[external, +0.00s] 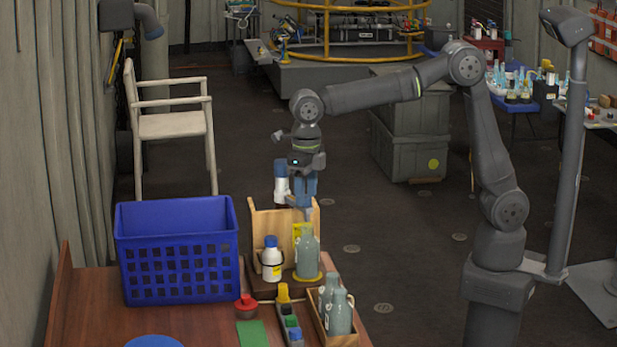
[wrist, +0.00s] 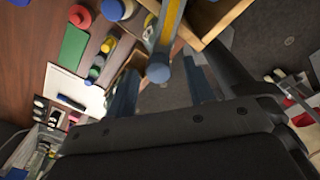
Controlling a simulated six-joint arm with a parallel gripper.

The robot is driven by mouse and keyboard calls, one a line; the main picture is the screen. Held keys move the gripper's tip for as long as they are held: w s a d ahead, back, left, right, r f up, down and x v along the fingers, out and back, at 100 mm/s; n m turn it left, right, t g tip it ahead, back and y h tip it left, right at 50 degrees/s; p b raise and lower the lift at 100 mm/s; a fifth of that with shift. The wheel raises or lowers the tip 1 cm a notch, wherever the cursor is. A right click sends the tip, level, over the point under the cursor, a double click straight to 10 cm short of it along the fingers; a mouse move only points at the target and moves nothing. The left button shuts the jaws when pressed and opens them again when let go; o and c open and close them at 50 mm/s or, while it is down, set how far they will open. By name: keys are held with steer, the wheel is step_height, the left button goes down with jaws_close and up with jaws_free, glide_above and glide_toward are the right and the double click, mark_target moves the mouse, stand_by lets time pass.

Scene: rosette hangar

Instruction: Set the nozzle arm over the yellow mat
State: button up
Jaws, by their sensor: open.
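A wooden stand (external: 257,225) rises at the back of the table. A slim grey piece, probably the nozzle arm (external: 299,205), shows at its top, partly hidden by my gripper (external: 306,202). A round yellow mat (external: 315,280) lies at the stand's foot, with a grey bottle (external: 307,258) on it. My gripper is open and points down just above the bottle. In the wrist view, a grey-blue bar (wrist: 168,28), which seems to be the nozzle arm, ends roundly between the open fingers. I cannot tell whether they touch it.
A white bottle (external: 271,260) with a blue cap stands left of the grey bottle. A blue crate (external: 178,215) is at the left. A wooden box (external: 318,318) of grey bottles, a red knob (external: 246,306) and a green mat (external: 252,335) are in front.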

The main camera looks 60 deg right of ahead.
step_height(320, 180, up, 17)
steer(key=shift+d, duration=0.15)
steer(key=shift+f, duration=0.1)
stand_by(0.5)
step_height(320, 180, down, 18)
steer(key=shift+r, duration=0.25)
stand_by(0.4)
